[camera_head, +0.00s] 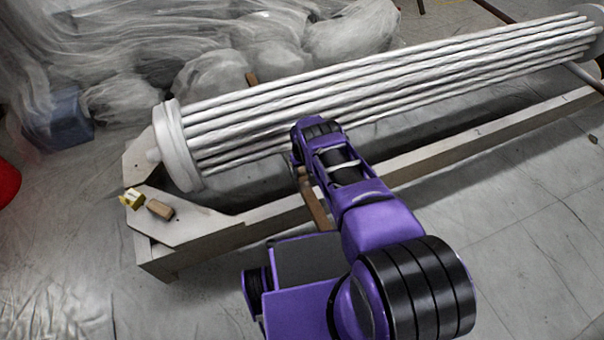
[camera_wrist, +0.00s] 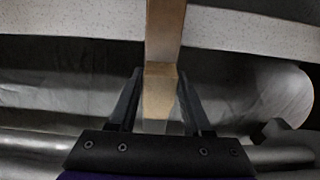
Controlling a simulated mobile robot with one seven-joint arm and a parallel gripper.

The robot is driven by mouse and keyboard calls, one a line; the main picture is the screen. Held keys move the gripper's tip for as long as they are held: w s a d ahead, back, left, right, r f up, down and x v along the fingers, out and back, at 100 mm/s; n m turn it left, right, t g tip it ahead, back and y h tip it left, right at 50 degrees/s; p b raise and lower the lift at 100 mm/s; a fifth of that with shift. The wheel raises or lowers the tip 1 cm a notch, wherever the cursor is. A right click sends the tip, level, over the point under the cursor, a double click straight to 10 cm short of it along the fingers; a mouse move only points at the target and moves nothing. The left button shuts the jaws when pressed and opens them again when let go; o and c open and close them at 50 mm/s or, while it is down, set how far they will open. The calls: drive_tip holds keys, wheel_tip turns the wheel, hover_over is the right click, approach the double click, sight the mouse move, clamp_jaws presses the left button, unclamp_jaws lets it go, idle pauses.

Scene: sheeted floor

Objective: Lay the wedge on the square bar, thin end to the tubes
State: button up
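The wedge (camera_head: 315,202) is a long brown wooden piece lying across the line of the pale square bar (camera_head: 250,222) in the head view. In the wrist view the wedge (camera_wrist: 163,35) crosses the speckled square bar (camera_wrist: 235,32), its lighter end between my fingers. I cannot tell if it rests on the bar or which end is thinner. The metal tubes (camera_head: 400,80) lie behind the bar. My gripper (camera_wrist: 160,75) has a fingertip close on each side of the wedge; I cannot tell whether they touch it. In the head view my arm hides the gripper.
A small brown block (camera_head: 160,210) and a yellow item (camera_head: 132,199) sit on the frame's left corner plate (camera_head: 185,222). The tube bundle has a round end plate (camera_head: 176,148). Plastic sheeting (camera_head: 120,45) covers the back left. Bare floor (camera_head: 530,230) lies at the right.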

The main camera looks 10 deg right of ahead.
drive_tip(key=o, duration=0.5)
drive_tip(key=shift+c, duration=0.2)
wheel_tip(320, 180, up, 17)
drive_tip(key=p, duration=0.5)
drive_tip(key=shift+r, duration=0.2)
